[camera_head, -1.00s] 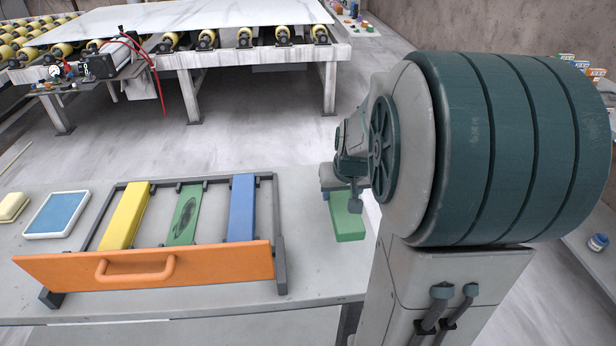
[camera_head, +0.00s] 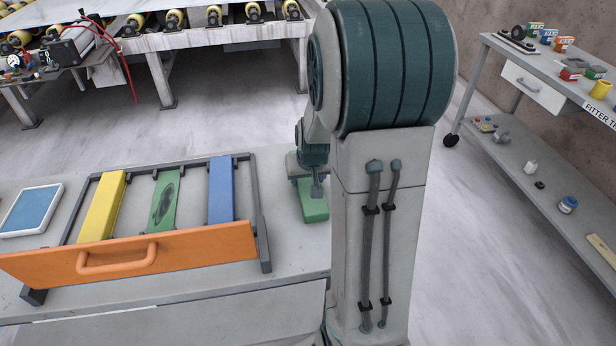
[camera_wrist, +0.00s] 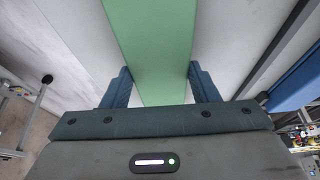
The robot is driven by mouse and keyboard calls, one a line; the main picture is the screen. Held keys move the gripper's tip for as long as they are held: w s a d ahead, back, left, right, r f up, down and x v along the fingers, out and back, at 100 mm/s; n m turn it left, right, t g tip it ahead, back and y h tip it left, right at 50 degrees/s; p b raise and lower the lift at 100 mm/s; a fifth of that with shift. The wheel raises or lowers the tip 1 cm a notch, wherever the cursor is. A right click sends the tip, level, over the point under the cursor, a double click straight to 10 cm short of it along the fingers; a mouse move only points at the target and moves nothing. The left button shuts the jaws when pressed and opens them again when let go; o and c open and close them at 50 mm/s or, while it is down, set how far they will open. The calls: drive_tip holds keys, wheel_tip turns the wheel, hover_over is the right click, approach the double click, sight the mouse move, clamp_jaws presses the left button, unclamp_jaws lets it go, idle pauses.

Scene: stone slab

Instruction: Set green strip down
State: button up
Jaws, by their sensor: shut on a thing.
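My gripper (camera_head: 317,188) is shut on a plain green strip (camera_head: 313,207) at the right end of the grey bench, right of the rack. In the wrist view the green strip (camera_wrist: 150,45) runs between the two blue fingers of my gripper (camera_wrist: 159,88). I cannot tell whether the strip touches the bench. Another green strip (camera_head: 163,200), with a dark oval mark, lies in the rack between a yellow strip (camera_head: 103,207) and a blue strip (camera_head: 221,190). My arm hides the bench just right of the held strip.
The dark rack (camera_head: 262,215) has an orange front board (camera_head: 190,252) with a handle. A blue-topped tray (camera_head: 30,208) lies left of it. Bare bench (camera_head: 283,245) shows between rack and arm. A roller table (camera_head: 225,42) stands behind, a shelved trolley (camera_head: 520,75) at right.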

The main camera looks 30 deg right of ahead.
drive_tip(key=shift+f, duration=0.1)
drive_tip(key=o, duration=1.3)
drive_tip(key=shift+c, duration=0.2)
drive_tip(key=shift+r, duration=0.35)
drive_tip(key=v, duration=1.1)
drive_tip(key=shift+r, duration=0.25)
drive_tip(key=shift+s, duration=0.15)
